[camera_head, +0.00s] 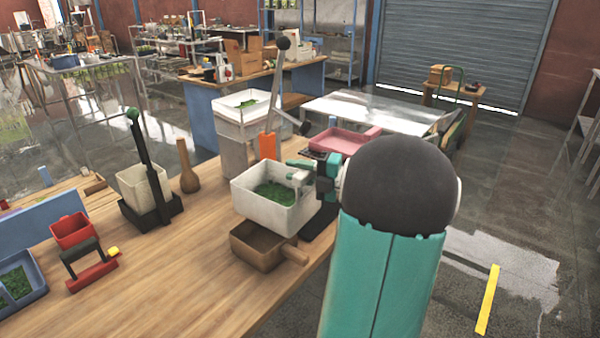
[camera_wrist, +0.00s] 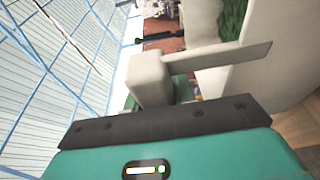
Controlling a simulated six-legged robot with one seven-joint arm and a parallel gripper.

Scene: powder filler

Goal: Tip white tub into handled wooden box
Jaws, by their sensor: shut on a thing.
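The white tub (camera_head: 276,203) holds green leafy material and hangs slightly tilted above the table. My gripper (camera_head: 303,172) is shut on its right rim; the fingers at the rim also show in the wrist view (camera_wrist: 160,75). The tub's pale wall (camera_wrist: 275,75) fills the right of the wrist view, with green contents at its top. The handled wooden box (camera_head: 258,256) sits on the table just below and in front of the tub. It looks empty, and its handle points right. The tub hides part of the box's far side.
A beige bin (camera_head: 140,188) on a black stand with a lever and a wooden pestle-like piece (camera_head: 188,170) stand left. A red box (camera_head: 73,233) and a blue tray (camera_head: 22,282) lie farther left. A pink tray (camera_head: 343,141) is behind. The table front is clear.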

